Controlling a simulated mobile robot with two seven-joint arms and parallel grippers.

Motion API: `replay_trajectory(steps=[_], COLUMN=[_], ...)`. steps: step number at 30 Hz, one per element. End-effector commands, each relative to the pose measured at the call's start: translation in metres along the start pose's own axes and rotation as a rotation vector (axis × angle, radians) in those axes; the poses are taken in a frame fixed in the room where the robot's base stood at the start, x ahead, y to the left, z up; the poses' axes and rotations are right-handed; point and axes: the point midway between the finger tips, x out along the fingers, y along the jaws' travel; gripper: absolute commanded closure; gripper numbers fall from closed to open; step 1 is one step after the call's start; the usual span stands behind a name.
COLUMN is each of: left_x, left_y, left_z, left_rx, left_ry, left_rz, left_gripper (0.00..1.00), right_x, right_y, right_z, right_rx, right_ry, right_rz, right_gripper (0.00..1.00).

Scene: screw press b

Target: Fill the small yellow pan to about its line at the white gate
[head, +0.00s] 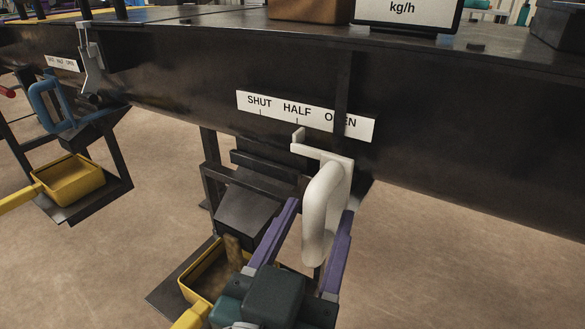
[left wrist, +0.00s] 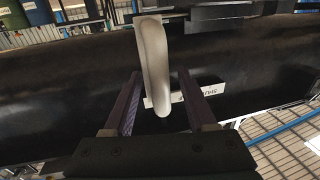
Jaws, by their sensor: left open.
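The white gate's handle (head: 322,215) hangs below a label plate (head: 262,106) reading SHUT, HALF, OPEN. Its pointer (head: 298,135) stands just under the HALF mark. My left gripper (head: 320,207) is open, with its purple fingers on either side of the white handle. In the left wrist view the handle (left wrist: 152,55) stands between the spread fingers. A yellow pan (head: 188,287) sits under the dark chute (head: 247,218), and a brown stream runs from the chute into it. My gripper hides part of the pan; its fill line cannot be made out. My right gripper is not in view.
To the left, a blue gate handle (head: 47,105) hangs above another yellow pan (head: 72,180) on a dark stand. A kg/h display (head: 405,12) stands on top of the black beam (head: 470,150). The brown floor at the right is clear.

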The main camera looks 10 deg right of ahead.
Motion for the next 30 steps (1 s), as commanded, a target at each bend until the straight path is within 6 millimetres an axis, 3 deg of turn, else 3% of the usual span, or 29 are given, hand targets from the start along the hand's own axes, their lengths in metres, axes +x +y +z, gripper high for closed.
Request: replay_trajectory(steps=[5, 18, 30], left_x=[-0.011, -0.090, -0.099], left_y=[0.000, 0.000, 0.000], left_z=[-0.001, -0.001, 0.000], left_rx=[0.000, 0.001, 0.000], left_ry=[-0.004, -0.002, 0.001], left_rz=[0.000, 0.000, 0.000], left_gripper=[0.43, 0.43, 0.43], right_x=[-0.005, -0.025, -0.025], right_y=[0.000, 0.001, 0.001], right_z=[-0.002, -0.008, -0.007], right_rx=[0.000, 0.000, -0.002], right_ry=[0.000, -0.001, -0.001], right_rz=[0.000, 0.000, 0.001], right_gripper=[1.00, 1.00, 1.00])
